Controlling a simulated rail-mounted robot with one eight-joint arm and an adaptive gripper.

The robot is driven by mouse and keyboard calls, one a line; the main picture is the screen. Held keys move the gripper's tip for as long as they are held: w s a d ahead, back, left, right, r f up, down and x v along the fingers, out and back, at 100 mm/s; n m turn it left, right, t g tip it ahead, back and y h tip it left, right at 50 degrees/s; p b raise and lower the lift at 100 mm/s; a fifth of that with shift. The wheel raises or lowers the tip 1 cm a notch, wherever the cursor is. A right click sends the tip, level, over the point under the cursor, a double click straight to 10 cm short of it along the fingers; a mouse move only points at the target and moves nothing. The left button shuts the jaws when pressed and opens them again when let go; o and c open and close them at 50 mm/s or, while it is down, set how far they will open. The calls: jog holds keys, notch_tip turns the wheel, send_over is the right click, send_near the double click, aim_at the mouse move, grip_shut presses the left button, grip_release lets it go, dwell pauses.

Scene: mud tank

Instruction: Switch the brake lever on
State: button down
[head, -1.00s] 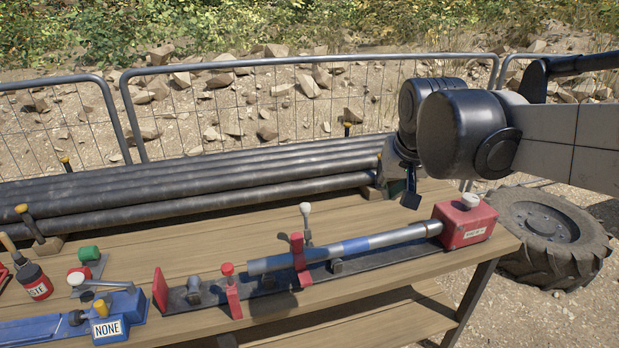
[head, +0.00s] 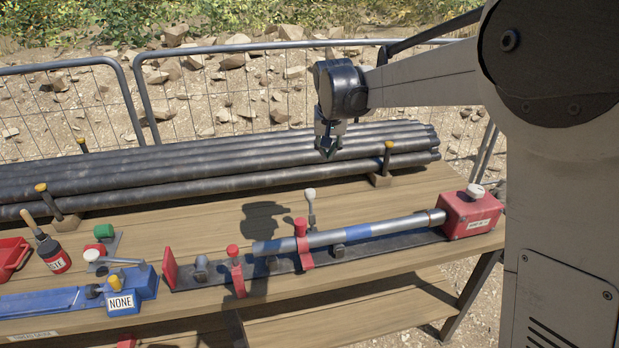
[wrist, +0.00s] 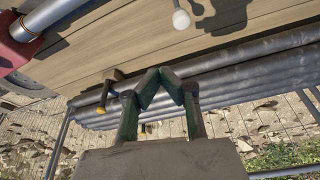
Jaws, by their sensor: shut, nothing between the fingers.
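A lever with a pale round knob (head: 310,196) stands nearly upright on the bench, just behind the fixture that holds a metal tube. I take it as the brake lever, though no label on it is readable. Its knob also shows at the top of the wrist view (wrist: 181,19). My gripper (head: 328,154) hangs fingers down above the black pipes, behind and above the lever, and touches nothing. In the wrist view my gripper (wrist: 172,72) has its fingertips together and empty, apart from the knob.
The metal tube (head: 375,231) runs through red clamps (head: 302,245) to a red box (head: 470,214). Black pipes (head: 220,165) lie along the bench's back, with yellow-topped posts (head: 388,158). A blue vise (head: 125,290) stands at left. Bare planks (head: 215,215) surround the lever.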

jog(key=w+a+f, duration=0.4)
jog(key=a, duration=0.1)
jog(key=shift+w+f+p, duration=0.15)
jog(key=shift+w+p, duration=0.05)
jog(key=shift+p, duration=0.1)
jog(key=shift+f, duration=0.1)
jog(key=p, duration=0.2)
send_over(311, 211)
jog(key=w, duration=0.4)
jog(key=shift+f, duration=4.55)
jog(key=shift+w+a, duration=0.2)
jog(key=shift+s+b, duration=0.1)
jog(key=shift+b, duration=0.25)
